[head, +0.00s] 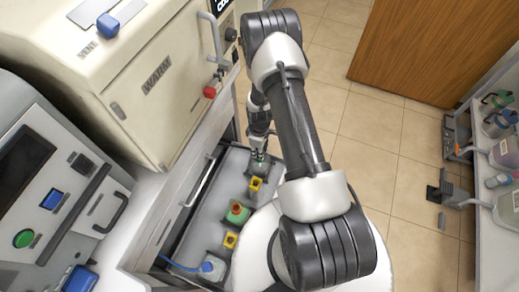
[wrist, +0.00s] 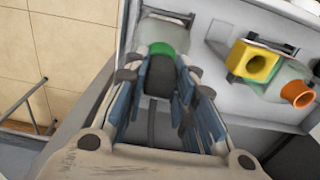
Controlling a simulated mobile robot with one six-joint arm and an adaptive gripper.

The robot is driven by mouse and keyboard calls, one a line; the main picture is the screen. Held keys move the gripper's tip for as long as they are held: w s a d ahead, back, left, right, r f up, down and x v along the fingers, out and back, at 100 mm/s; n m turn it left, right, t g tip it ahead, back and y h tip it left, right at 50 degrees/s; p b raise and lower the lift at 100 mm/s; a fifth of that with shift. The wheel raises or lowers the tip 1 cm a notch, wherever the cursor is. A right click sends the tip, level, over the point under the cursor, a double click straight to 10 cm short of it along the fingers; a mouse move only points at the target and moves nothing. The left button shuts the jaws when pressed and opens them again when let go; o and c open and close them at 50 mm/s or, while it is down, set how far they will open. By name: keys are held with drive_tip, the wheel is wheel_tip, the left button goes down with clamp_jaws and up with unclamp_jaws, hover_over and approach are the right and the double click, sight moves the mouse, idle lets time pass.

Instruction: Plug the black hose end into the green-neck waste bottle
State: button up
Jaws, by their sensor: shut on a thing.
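My gripper (wrist: 160,95) is shut on the black hose end (wrist: 160,75), which lies between its blue-padded fingers. The far tip of the hose end meets or overlaps the green neck (wrist: 168,47) of a clear waste bottle (wrist: 165,32) in the wrist view. I cannot tell whether the tip is inside the neck or only over it. In the head view my gripper (head: 258,148) is at the far end of the grey tray, right by the green neck (head: 259,157). The hose end is too small to make out there.
The grey tray (head: 207,232) also holds an orange-necked bottle (head: 237,211), two yellow square pieces (head: 255,184) and a blue-capped piece (head: 209,267) with a blue hose. A beige cabinet (head: 150,80) stands close on the left. Tiled floor (head: 400,150) lies open to the right.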

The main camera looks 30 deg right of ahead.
drive_tip(key=o, duration=1.1)
wheel_tip(320, 180, up, 12)
